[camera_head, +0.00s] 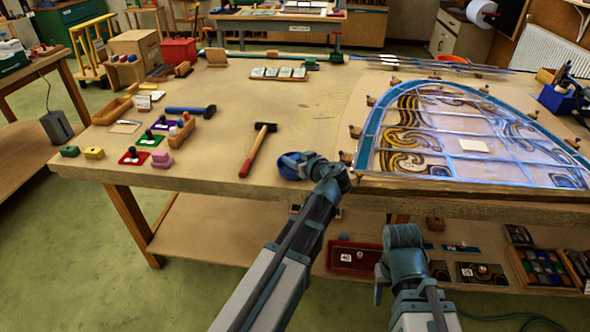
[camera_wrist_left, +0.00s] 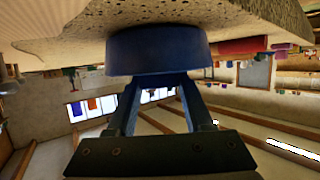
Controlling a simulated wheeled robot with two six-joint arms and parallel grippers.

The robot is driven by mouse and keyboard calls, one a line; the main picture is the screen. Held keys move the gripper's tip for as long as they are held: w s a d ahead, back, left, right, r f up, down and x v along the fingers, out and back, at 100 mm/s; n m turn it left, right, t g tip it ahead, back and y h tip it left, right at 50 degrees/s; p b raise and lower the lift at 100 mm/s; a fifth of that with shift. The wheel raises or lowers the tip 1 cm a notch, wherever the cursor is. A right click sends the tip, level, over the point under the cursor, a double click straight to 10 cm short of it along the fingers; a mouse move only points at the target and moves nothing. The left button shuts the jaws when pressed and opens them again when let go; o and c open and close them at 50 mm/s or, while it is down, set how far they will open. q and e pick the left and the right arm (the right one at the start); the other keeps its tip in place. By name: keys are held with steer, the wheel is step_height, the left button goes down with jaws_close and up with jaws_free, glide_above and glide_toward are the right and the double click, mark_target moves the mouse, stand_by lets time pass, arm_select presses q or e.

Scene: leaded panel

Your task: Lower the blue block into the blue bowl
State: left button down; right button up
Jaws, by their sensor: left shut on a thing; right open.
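The blue bowl (camera_head: 291,166) stands on the table near its front edge, partly behind my left wrist. In the left wrist view, where the table is at the top, the bowl (camera_wrist_left: 157,50) sits against the tabletop. My left gripper (camera_head: 308,164) is at the bowl. Its fingers (camera_wrist_left: 157,90) are a little apart and run to the bowl, their tips hidden by its wall. The blue block is not visible; the thing between the fingertips is hidden. My right gripper (camera_head: 404,240) is low in front of the table edge, away from the bowl, its fingers hardly visible.
A hammer (camera_head: 258,150) lies left of the bowl. The leaded panel (camera_head: 455,130) lies to the right. The table behind the bowl is clear.

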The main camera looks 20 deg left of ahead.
arm_select(q)
steer(key=shift+f+b, duration=0.75)
steer(key=shift+f, duration=0.1)
stand_by(0.5)
steer(key=shift+c, duration=1.1)
jaws_free()
steer(key=shift+s+r, duration=0.1)
steer(key=p+v, duration=0.4)
steer(key=v, duration=0.9)
steer(key=shift+s+d+p, duration=0.15)
steer(key=shift+d+p, duration=0.2)
